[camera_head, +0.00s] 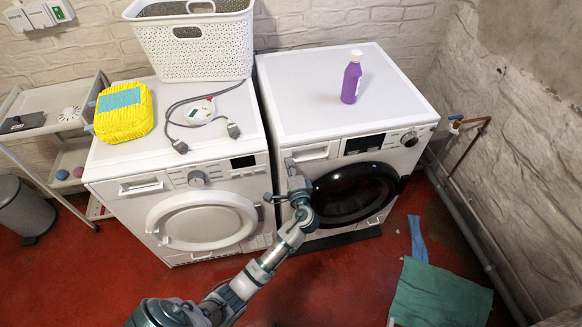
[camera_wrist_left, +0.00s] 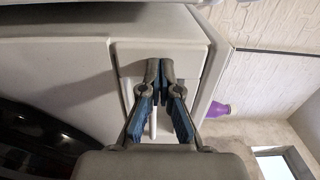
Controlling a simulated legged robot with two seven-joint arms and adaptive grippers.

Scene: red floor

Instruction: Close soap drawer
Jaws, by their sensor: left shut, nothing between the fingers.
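The soap drawer (camera_head: 314,153) is the white panel at the upper left of the right washing machine's front (camera_head: 350,148). Its left end is partly hidden by my gripper, and I cannot tell how far it stands out. My left gripper (camera_head: 291,166) is in front of the drawer's left part, shut and empty. In the left wrist view, the shut fingertips (camera_wrist_left: 160,70) are at the white drawer front (camera_wrist_left: 165,50), touching or very close to it. My right gripper is not in view.
The left washing machine (camera_head: 205,170) stands close beside, with a yellow package (camera_head: 123,113), cable and white basket (camera_head: 195,45) on top. A purple bottle (camera_head: 351,78) stands on the right machine. A green cloth (camera_head: 438,295) lies on the floor at the right.

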